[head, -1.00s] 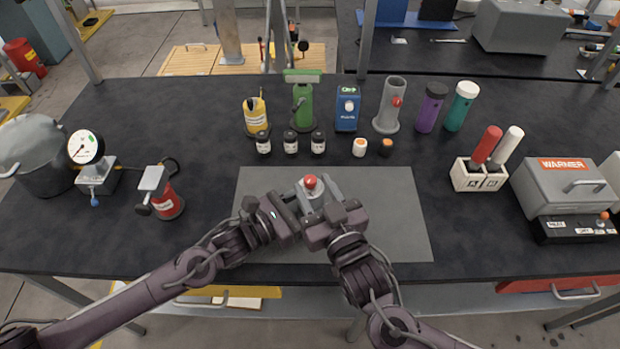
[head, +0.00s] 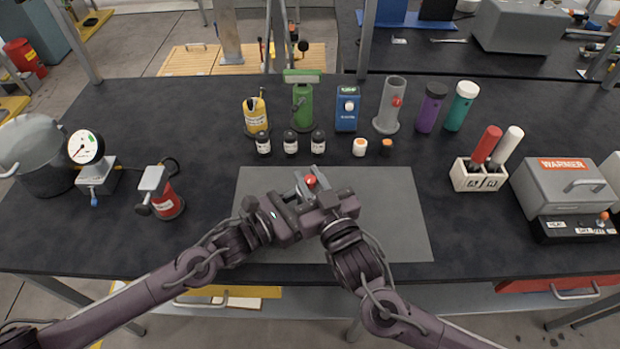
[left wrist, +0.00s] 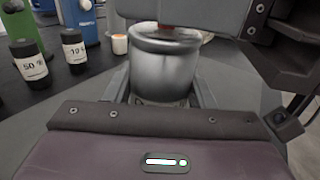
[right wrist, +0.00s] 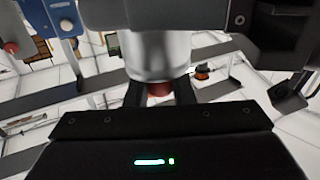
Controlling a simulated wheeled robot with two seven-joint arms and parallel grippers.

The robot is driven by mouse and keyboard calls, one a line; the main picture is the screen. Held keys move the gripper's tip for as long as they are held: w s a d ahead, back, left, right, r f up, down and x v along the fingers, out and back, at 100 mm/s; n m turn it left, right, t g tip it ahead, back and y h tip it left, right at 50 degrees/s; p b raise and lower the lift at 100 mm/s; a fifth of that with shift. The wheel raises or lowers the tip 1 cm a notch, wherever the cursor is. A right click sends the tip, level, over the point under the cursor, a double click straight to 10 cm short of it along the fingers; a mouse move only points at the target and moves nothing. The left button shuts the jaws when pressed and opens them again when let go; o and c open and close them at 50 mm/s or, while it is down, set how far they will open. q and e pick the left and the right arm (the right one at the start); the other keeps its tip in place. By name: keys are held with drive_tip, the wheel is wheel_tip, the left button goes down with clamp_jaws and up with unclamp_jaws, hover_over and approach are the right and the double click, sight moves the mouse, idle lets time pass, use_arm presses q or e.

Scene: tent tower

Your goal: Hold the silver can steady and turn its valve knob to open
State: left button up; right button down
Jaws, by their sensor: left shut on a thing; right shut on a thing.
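The silver can (left wrist: 165,65) stands upright between the two fingers of my left gripper (left wrist: 163,88) in the left wrist view. My left gripper is shut on it. The red valve knob (head: 311,181) shows on top in the head view, while my grippers hide most of the can there. In the right wrist view, the red knob (right wrist: 159,89) sits between the fingertips of my right gripper (right wrist: 159,95), which is shut on it. The can's silver body (right wrist: 157,54) shows beyond the knob. Both grippers meet closely over the grey mat (head: 395,215).
Small dark bottles (head: 291,143), an orange-capped jar (head: 359,146) and several canisters stand behind the mat. The mat's right part is clear.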

drive_tip(key=n+g+y, duration=0.2)
drive_tip(key=y, duration=0.1)
drive_tip(key=shift+w+d+n+y, duration=0.1)
drive_tip(key=shift+n+y, duration=0.2)
drive_tip(key=shift+n, duration=0.1)
drive_tip(key=shift+n+g+y, duration=0.8)
drive_tip(key=shift+g+y, duration=0.1)
drive_tip(key=shift+y, duration=0.1)
drive_tip(key=c, duration=1.3)
unclamp_jaws()
drive_tip(key=shift+v, duration=6)
